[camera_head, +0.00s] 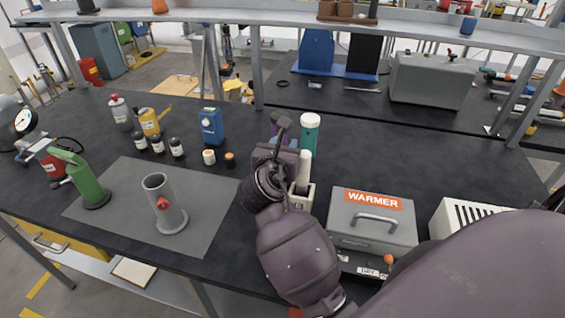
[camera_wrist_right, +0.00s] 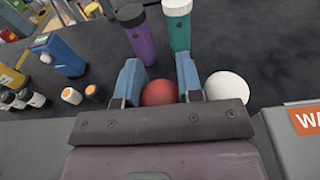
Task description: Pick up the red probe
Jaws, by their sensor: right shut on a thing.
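The red probe (camera_wrist_right: 159,93) shows its round red top in the right wrist view, between the two blue fingers of my right gripper (camera_wrist_right: 161,85). The fingers are shut on it. In the head view my right gripper (camera_head: 282,145) is over the small pale holder (camera_head: 301,200), and hides the red probe. I cannot tell whether the probe's lower end is still in the holder. A white probe (camera_head: 304,170) stands upright in the holder beside the gripper; its round top (camera_wrist_right: 228,88) is just right of the fingers. My left gripper is not in view.
The grey warmer box (camera_head: 371,222) is close on the right. A grey cylinder (camera_head: 164,204) stands on a grey mat (camera_head: 215,225) at left, with bottles behind it.

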